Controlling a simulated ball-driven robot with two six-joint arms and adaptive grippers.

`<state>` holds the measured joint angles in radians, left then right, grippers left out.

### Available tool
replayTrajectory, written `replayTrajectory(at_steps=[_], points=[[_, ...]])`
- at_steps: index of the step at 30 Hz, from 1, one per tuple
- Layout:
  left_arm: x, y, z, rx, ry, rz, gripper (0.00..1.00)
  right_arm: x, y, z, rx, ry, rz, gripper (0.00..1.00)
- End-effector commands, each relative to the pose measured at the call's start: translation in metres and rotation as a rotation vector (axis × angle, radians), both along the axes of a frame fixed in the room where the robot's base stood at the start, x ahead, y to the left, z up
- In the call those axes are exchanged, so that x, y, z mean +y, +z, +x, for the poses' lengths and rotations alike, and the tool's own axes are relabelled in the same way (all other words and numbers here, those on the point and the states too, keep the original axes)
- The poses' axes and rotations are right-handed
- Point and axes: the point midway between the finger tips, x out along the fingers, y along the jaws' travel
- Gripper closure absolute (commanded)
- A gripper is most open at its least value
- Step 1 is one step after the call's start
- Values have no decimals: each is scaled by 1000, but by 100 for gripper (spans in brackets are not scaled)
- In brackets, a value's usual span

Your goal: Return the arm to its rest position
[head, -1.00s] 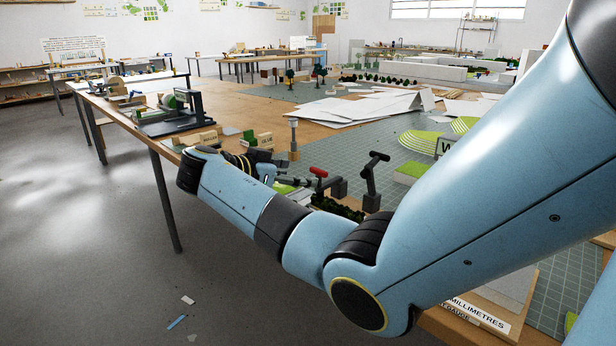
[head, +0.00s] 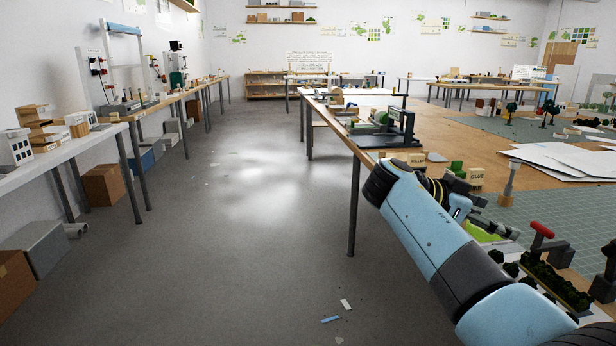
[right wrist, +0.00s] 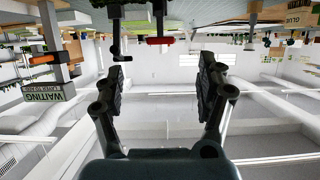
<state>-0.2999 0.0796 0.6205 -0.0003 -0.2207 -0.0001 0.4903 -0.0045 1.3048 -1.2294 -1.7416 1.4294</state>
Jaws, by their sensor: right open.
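My right arm (head: 430,230), light blue with dark joints, reaches in from the lower right over the near edge of the big table (head: 440,122). Its gripper (head: 490,213) is partly hidden behind the wrist in the head view. The right wrist view shows the gripper (right wrist: 161,80) with its two dark fingers wide apart and nothing between them. That view is upside down. My left gripper is in neither view.
A red-topped tool (head: 541,230), a dark-green hedge strip (head: 555,283) and a small post (head: 510,180) stand close to the gripper. The grey floor (head: 240,220) at left is mostly open.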

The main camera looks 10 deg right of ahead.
Motion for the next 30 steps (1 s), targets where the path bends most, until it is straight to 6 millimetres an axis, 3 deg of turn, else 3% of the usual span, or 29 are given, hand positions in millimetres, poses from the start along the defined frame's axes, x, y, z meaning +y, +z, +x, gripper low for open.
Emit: replayTrajectory(at_steps=[2,5,9,12,19,30], points=[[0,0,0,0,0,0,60,0,-9,-7,25,16,25,27],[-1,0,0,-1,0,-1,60,3,-40,-31,122,94,123,27],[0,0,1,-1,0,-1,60,22,-98,-93,349,360,356,27],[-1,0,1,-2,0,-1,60,45,-122,-136,491,601,491,27],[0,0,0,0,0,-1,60,94,-128,-200,664,1021,629,27],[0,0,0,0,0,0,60,157,-101,-267,778,1496,681,27]])
